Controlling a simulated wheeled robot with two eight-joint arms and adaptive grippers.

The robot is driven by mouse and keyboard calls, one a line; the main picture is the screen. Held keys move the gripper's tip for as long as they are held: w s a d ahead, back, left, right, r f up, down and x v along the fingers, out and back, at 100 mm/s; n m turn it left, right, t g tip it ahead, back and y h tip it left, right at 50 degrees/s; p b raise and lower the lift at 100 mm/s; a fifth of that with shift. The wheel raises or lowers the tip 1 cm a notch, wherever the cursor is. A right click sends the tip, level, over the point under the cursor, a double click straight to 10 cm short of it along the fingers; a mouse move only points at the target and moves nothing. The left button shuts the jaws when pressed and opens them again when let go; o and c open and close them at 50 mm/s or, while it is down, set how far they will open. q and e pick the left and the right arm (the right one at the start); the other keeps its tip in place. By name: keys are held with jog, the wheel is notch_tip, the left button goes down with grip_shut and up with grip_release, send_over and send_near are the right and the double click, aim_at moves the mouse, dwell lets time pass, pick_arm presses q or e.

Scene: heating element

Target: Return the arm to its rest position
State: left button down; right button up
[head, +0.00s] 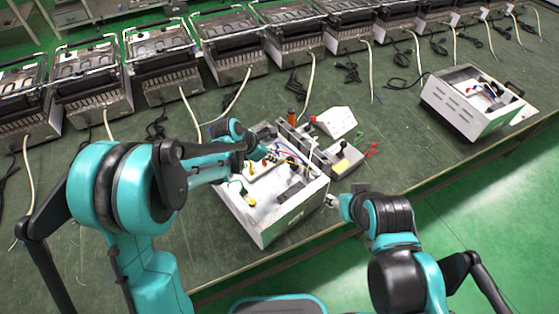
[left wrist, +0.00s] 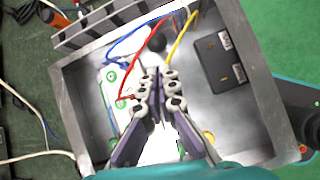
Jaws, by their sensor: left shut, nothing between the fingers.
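My left arm comes in from the left in the head view. Its gripper (head: 270,156) is over the open metal box (head: 262,226). In the left wrist view the left gripper (left wrist: 160,78) is shut with nothing between its fingers, above a white part (left wrist: 113,78) inside the box. Blue, red and yellow wires (left wrist: 180,38) run close to the fingertips. A black block (left wrist: 222,60) sits to the right inside the box. My right gripper (head: 333,201) is by the box's right side, small and partly hidden, so its jaws cannot be made out.
A row of metal heaters (head: 165,60) with loose cords stands along the back of the green table (head: 190,245). Another open box (head: 458,118) is at the right. A white box-shaped part (head: 336,122), a red-handled tool (head: 371,150) and an orange-handled tool (left wrist: 55,18) lie close by.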

pick_arm(q)
jog(key=v, duration=0.6)
jog(key=shift+r, duration=0.2)
jog(key=shift+a, duration=0.15)
jog(key=s+a+r+m+t+y, duration=0.1)
jog(key=s+a+r+m+y, duration=0.2)
jog(key=s+a+m, duration=0.4)
jog(key=s+a+r+m+t+y, duration=0.2)
jog(key=s+a+m, duration=0.6)
jog(key=s+m, duration=0.6)
jog(key=shift+a+r+m+t+y, duration=0.2)
jog(key=shift+r+m+t+y, duration=0.15)
jog(key=shift+r+m, duration=0.5)
